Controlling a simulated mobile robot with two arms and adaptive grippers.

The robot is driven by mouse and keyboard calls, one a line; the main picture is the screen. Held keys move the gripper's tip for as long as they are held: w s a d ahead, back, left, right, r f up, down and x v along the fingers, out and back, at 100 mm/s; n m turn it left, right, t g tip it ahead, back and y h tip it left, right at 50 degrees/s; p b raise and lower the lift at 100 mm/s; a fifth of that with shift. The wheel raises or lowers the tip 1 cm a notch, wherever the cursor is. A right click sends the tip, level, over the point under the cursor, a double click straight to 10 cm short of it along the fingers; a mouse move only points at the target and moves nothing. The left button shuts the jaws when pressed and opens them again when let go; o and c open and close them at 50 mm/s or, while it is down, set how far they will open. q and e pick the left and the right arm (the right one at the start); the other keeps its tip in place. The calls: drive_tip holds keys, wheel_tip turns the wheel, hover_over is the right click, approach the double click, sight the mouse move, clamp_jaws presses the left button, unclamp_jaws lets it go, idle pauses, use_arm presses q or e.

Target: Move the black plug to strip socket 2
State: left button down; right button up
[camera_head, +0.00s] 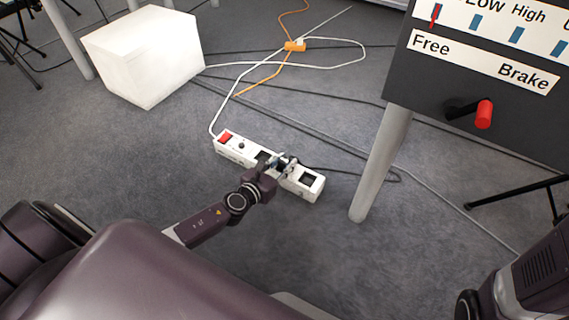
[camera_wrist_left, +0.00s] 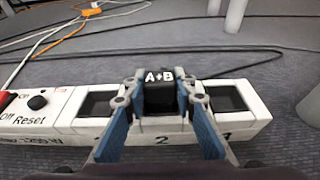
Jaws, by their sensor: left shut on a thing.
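The white power strip (camera_head: 232,152) lies on the grey carpet, with a red switch at its left end. It also shows in the wrist view (camera_wrist_left: 60,118), with dark square sockets in a row. My left gripper (camera_head: 283,163) is over the strip, shut on the black plug (camera_wrist_left: 160,97) marked "A+B". In the wrist view the plug is between the blue fingers (camera_wrist_left: 158,92), at the middle socket, above the numeral 2. I cannot tell how deep it sits. An empty socket shows on each side of it. My right gripper is out of view.
A white box (camera_head: 145,55) stands at the back left. A grey post (camera_head: 382,165) and a dark panel (camera_head: 480,85) with a red-handled lever stand at the right. An orange connector (camera_head: 295,46) and several cables lie behind the strip. Carpet around the strip's front is clear.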

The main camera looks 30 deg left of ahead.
use_arm(q)
drive_tip(key=shift+f, duration=0.15)
drive_tip(key=c, duration=1.6)
unclamp_jaws()
drive_tip(key=shift+r, duration=0.25)
drive_tip(key=p+v, duration=0.2)
drive_tip(key=v, duration=1)
drive_tip(key=shift+f, duration=0.1)
